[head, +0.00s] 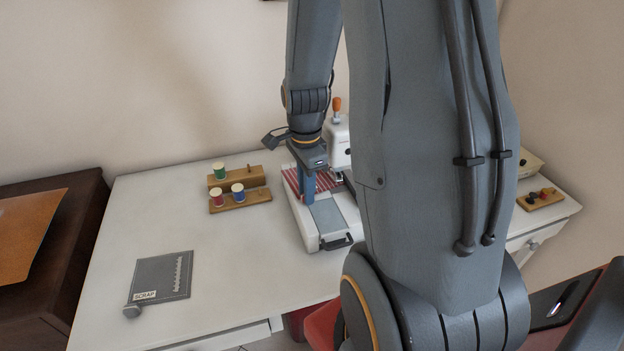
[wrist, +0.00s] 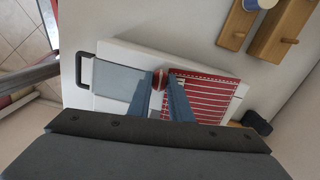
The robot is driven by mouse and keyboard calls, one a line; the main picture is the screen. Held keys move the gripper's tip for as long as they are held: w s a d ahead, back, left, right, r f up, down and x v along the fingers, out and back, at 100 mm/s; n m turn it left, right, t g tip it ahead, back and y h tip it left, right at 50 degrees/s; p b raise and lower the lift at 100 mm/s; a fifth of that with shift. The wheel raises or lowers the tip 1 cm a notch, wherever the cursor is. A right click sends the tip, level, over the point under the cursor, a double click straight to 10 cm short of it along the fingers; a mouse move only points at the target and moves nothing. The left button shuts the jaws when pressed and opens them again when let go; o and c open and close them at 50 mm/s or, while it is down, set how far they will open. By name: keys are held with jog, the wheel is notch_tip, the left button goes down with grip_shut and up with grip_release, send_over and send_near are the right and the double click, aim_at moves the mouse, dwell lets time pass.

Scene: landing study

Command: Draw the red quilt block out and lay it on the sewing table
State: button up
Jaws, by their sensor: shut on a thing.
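The red quilt block (head: 291,180) is a flat red piece with white lines, lying on the bed of the white sewing machine (head: 306,232). It also shows in the wrist view (wrist: 208,97), to the right of the fingers. My gripper (head: 309,196) points down at the machine bed, its blue fingers shut on the block's edge. In the wrist view my gripper (wrist: 161,84) has a bit of red between its fingertips. The white sewing table (head: 150,215) stands under the machine. My arm hides part of the machine.
A grey mat labelled SCRAP (head: 160,278) lies at the table's front left. Wooden racks (head: 240,201) with thread spools stand left of the machine. A small button tray (head: 540,199) is at the right. The table's left middle is clear. A dark cabinet (head: 60,265) stands left.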

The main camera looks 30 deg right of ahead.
grip_shut()
jog(key=a+p, duration=0.1)
jog(key=a, duration=0.6)
jog(key=shift+a, duration=0.35)
dwell(0.8)
jog(key=shift+w+r, duration=0.1)
jog(key=shift+p, duration=0.3)
notch_tip(320, 180, up, 6)
jog(key=a+p, duration=0.2)
jog(key=p, duration=0.3)
jog(key=shift+w, duration=0.25)
jog(key=shift+d, duration=0.1)
dwell(0.4)
